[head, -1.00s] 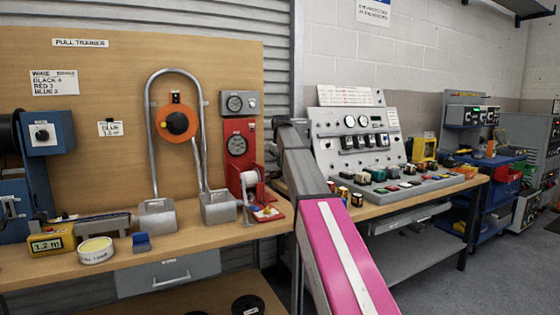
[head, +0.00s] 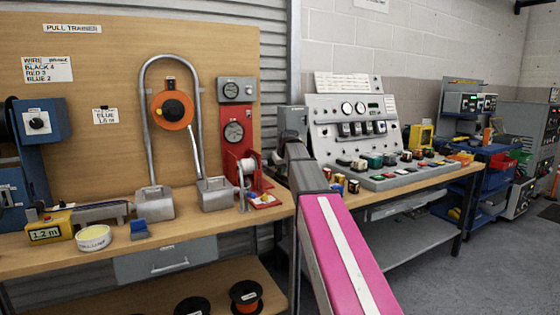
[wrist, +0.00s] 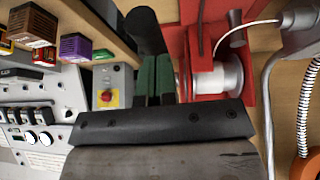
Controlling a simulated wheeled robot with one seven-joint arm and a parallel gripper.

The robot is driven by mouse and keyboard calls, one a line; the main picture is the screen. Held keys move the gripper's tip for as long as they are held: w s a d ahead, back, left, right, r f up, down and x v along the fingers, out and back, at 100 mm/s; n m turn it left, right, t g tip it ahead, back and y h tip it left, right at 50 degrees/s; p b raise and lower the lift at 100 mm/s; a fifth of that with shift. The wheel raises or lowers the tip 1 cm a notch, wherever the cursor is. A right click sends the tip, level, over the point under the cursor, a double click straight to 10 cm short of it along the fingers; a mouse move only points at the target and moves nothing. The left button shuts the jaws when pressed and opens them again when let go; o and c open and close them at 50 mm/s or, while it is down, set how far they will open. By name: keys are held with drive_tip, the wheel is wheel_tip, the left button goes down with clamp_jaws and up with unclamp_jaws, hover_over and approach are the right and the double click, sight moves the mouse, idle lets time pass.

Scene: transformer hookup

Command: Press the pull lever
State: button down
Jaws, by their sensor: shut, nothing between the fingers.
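The red puller (head: 234,140) stands at the right end of the pull trainer board, with a dial on its front and a white spool (head: 252,162) low on it. In the wrist view, the red puller (wrist: 200,42) and the white spool (wrist: 213,80) lie just right of my gripper (wrist: 156,62). My gripper is shut and empty, its green-padded fingers together. They overlap the edge of the red puller in the picture; contact cannot be told. I cannot clearly single out the pull lever. In the head view, my arm hides the gripper's fingertips.
A bent conduit (head: 146,100) and orange reel (head: 172,110) are left of the puller. A sloped control console (head: 350,128) stands to the right. A grey box with a red button (wrist: 110,92) shows in the wrist view. The yellow 1.2 m box (head: 48,228) is at left.

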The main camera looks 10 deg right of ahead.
sight(282, 177)
drive_tip(key=shift+s+f, duration=0.2)
drive_tip(key=shift+f, duration=0.95)
drive_tip(key=shift+d+f, duration=0.1)
drive_tip(key=shift+f, duration=0.85)
drive_tip(key=shift+s+f, duration=0.1)
drive_tip(key=shift+s, duration=0.05)
drive_tip(key=shift+t, duration=0.3)
drive_tip(key=r, duration=0.4)
drive_tip(key=shift+s+a+r, duration=0.2)
drive_tip(key=shift+a+r, duration=0.15)
drive_tip(key=shift+r, duration=0.05)
drive_tip(key=v, duration=1)
drive_tip(key=shift+s+d+f, duration=0.25)
